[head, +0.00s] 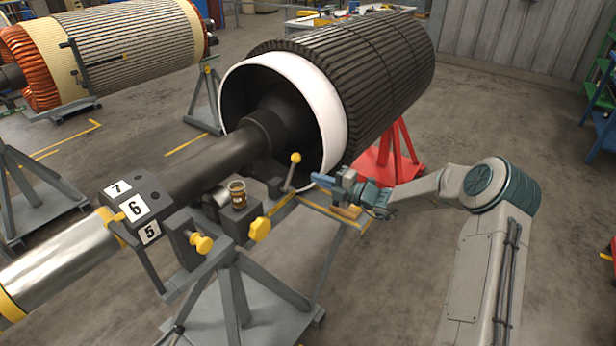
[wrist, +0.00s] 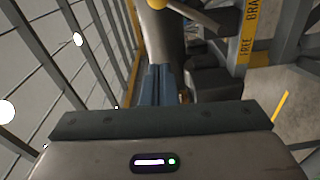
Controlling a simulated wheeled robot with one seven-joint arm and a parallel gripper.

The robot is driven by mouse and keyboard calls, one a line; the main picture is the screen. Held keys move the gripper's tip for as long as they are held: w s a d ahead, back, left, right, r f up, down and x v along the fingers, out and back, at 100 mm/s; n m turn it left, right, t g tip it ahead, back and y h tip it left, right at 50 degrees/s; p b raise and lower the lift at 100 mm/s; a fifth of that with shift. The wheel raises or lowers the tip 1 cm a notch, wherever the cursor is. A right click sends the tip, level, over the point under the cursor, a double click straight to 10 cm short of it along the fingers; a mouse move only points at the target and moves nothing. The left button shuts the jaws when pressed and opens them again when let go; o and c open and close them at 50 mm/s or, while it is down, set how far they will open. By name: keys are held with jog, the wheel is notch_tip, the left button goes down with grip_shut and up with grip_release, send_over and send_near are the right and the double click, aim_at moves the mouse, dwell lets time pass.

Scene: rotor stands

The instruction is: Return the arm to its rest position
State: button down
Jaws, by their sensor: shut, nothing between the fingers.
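My gripper (head: 322,180) is at the end of my arm in the right half of the head view, in front of the open white-rimmed end of the dark rotor (head: 385,70). Its blue fingers are closed together and hold nothing. The fingers also show in the middle of the wrist view (wrist: 161,78). A lever with a yellow ball knob (head: 295,158) stands just left of the fingertips, and they look apart from it. The knob shows at the top of the wrist view (wrist: 157,4). My arm is bent at the elbow and reaches left.
A grey stand (head: 235,290) carries the rotor shaft, with yellow knobs and a brass fitting (head: 238,195) on top. A red stand (head: 393,155) is behind my gripper. A yellow strip lettered "FREE BRA" (wrist: 248,35) is close by. The floor at right rear is open.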

jog(key=shift+v, duration=0.85)
jog(key=s+a+r+n+g+h, duration=0.1)
jog(key=s+r+n+g+h, duration=0.25)
jog(key=s+n, duration=0.65)
jog(key=s+a+r+n+g+h, duration=0.1)
jog(key=s+r+n+g+h, duration=0.3)
jog(key=s+n, duration=0.6)
jog(key=s+d+r+n+t+h, duration=0.1)
jog(key=s+d+r+n+h, duration=0.1)
jog(key=s+d+n+h, duration=0.2)
jog(key=s+d+r+n+t+h, duration=0.1)
jog(key=s+d+n+h, duration=0.3)
jog(key=s+d+n, duration=0.7)
jog(key=s+r+n, duration=0.1)
jog(key=s+n, duration=0.5)
jog(key=n, duration=0.1)
jog(key=shift+r+n, duration=0.15)
jog(key=shift+n, duration=0.25)
jog(key=shift+w, duration=0.1)
